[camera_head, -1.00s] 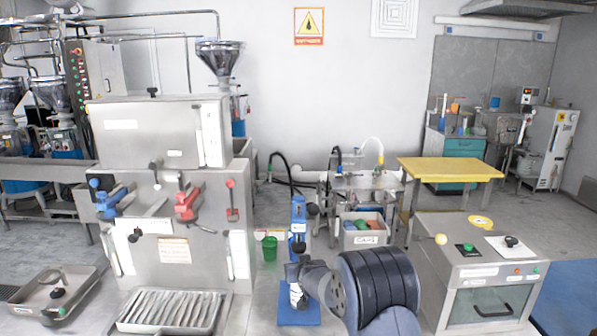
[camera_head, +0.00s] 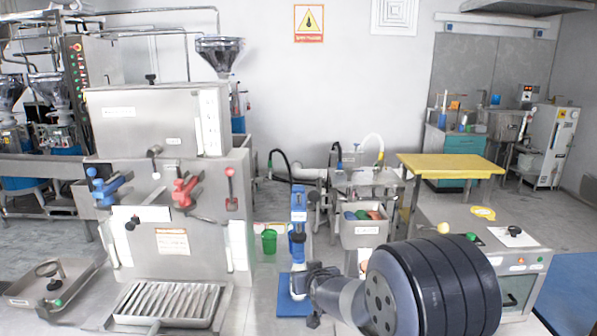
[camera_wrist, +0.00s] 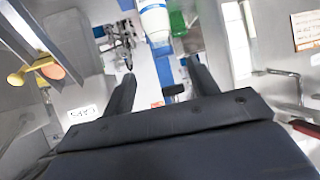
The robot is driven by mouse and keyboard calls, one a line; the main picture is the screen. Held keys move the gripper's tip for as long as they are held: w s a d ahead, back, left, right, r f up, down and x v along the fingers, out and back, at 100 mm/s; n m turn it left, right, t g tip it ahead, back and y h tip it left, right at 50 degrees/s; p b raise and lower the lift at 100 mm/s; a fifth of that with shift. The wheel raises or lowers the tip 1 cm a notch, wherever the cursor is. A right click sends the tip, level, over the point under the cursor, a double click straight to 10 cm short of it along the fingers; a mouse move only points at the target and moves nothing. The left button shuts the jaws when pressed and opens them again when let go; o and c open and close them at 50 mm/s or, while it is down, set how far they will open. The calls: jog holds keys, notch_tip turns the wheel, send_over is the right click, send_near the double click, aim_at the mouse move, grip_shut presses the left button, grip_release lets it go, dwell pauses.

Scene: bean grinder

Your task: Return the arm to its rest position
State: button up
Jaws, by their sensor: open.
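My dark arm fills the lower right of the head view, with its large ribbed black joint in front of the grey steel cabinet (camera_head: 528,262). My gripper (camera_wrist: 162,82) shows in the wrist view as two dark fingers spread apart, with nothing between them. In the head view the gripper end (camera_head: 318,290) points left, beside the blue upright stand (camera_head: 298,205) and its blue base (camera_head: 290,305); the fingers are hard to make out there. A white and blue cylinder (camera_wrist: 153,20) appears beyond the fingers in the wrist view.
A large steel machine (camera_head: 165,220) with red and blue handles stands left, above a ribbed drip tray (camera_head: 165,302). A green cup (camera_head: 269,241), a grey bin (camera_head: 362,236) and a yellow table (camera_head: 450,164) are farther back. The arm hides part of the cabinet front.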

jog(key=s+d+b, duration=0.1)
jog(key=s, duration=0.5)
jog(key=shift+s+d, duration=0.15)
jog(key=shift+s, duration=0.05)
